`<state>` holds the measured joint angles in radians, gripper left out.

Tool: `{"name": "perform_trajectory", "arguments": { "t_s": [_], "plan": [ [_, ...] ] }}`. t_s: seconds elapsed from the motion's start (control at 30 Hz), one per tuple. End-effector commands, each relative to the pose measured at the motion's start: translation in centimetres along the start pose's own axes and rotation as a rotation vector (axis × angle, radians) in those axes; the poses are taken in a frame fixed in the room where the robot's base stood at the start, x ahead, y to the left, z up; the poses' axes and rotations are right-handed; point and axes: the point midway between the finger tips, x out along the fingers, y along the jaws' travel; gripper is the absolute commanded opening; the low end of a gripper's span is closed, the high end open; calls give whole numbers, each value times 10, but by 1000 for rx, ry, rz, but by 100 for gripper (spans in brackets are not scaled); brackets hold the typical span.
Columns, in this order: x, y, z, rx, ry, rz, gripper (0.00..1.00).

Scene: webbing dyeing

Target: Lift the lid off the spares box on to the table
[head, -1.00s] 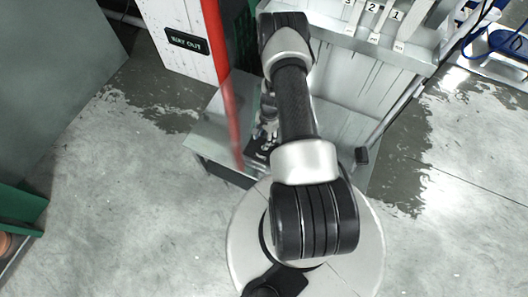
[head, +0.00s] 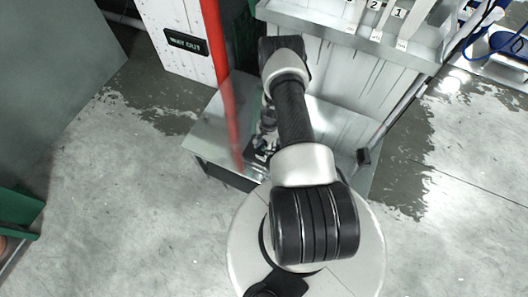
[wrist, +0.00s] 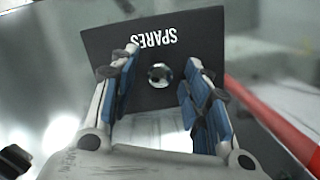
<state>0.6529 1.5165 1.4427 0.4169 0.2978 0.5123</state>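The dark lid (wrist: 205,32) of the spares box fills the upper middle of the wrist view, with "SPARES" in white, upside down. A round shiny knob (wrist: 160,75) stands at its middle. My gripper (wrist: 162,66) is open, its blue-padded fingers to the left and right of the knob with gaps on both sides. In the head view my gripper (head: 265,140) is small and partly hidden by my arm, over the metal table (head: 212,125).
A red post (head: 222,90) rises close to the left of my arm; it also shows in the wrist view (wrist: 285,125). A rack with numbered labels (head: 350,30) stands behind. The table's left part is bare.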

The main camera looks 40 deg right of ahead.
Motion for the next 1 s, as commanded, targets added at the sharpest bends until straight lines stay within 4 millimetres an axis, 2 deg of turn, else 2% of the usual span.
{"name": "perform_trajectory", "arguments": {
  "t_s": [0.07, 0.6, 1.0],
  "plan": [
    [0, 0, 0, 0, 0, 0, 36],
    [0, 0, 0, 0, 0, 0, 0],
    [-4, 0, 0, 0, 0, 0, 0]
  ]
}}
